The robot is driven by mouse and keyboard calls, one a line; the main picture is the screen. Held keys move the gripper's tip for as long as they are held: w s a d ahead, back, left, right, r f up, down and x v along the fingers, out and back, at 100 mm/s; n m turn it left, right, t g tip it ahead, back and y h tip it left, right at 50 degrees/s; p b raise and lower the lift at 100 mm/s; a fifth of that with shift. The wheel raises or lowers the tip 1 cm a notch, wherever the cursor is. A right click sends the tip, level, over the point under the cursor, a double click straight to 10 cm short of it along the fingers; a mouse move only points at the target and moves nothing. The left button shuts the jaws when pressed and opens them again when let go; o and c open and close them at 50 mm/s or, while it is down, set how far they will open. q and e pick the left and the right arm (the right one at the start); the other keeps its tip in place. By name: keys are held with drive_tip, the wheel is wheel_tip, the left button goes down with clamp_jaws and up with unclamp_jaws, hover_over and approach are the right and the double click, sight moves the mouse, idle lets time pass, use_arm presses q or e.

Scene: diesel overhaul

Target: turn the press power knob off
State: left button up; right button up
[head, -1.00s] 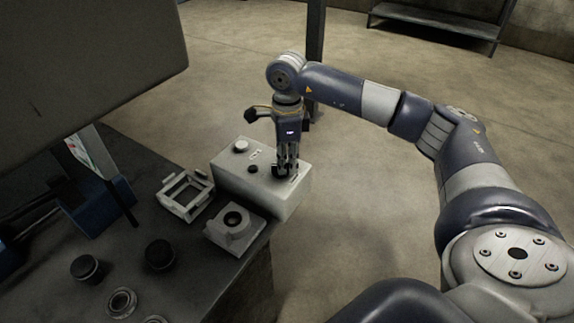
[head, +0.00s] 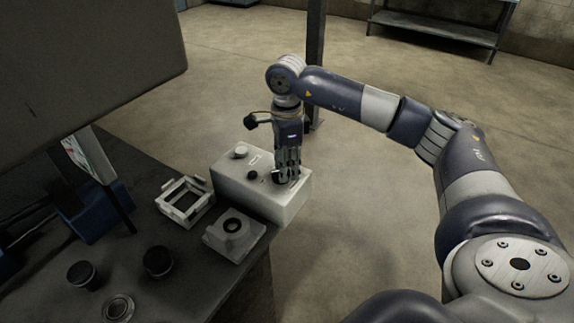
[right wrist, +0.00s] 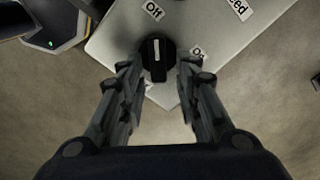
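The press power knob (right wrist: 157,60) is black with a white line. It sits on a pale control box (head: 290,205) at the table's edge. In the right wrist view the white line points up the picture, towards the "Off" label (right wrist: 152,10). An "On" label (right wrist: 197,52) lies right of the knob. My right gripper (right wrist: 158,68) points down over the box, its fingers apart on either side of the knob. Small gaps seem to show, but contact is hard to judge. In the head view the right gripper (head: 286,177) partly hides the knob. My left gripper is not in view.
The box also bears a pale button (head: 240,151) and a small dark knob (head: 252,175). A square frame (head: 185,200), a block with a round bore (head: 233,235) and dark round parts (head: 158,261) lie beside it. A large grey panel (head: 90,60) hangs upper left.

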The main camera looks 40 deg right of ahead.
wheel_tip(320, 180, up, 12)
idle(0.7)
drive_tip(key=shift+s+f, duration=0.1)
idle(0.4)
